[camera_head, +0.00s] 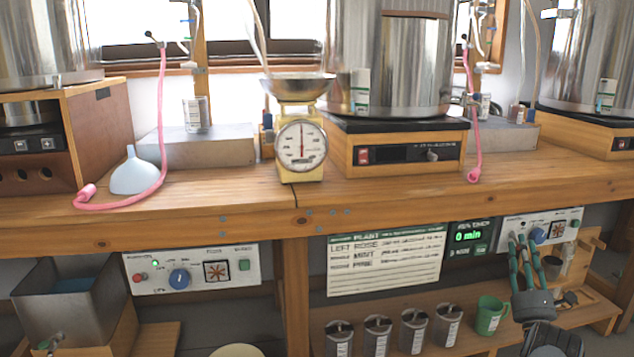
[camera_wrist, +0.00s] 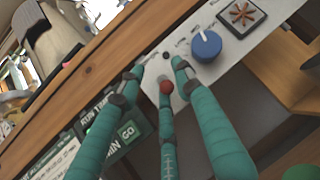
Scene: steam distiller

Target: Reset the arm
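My gripper (camera_head: 524,243) is at the lower right of the head view, pointing up in front of the right control panel (camera_head: 566,226). Its green fingers stand apart, with nothing held between them. In the wrist view, the spread fingertips (camera_wrist: 160,77) are around a red button (camera_wrist: 166,87) at the panel's end. I cannot tell whether a finger touches it. The panel's blue knob (camera_wrist: 206,46) is just right of the fingers. In the head view, the fingers hide the panel's left end.
The wooden bench edge (camera_head: 400,190) runs above the panel. A green timer display (camera_head: 468,236) is left of my gripper. Below are a green mug (camera_head: 490,314) and several metal canisters (camera_head: 414,330). A scale (camera_head: 301,150) and steel vessels (camera_head: 400,60) stand on the bench.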

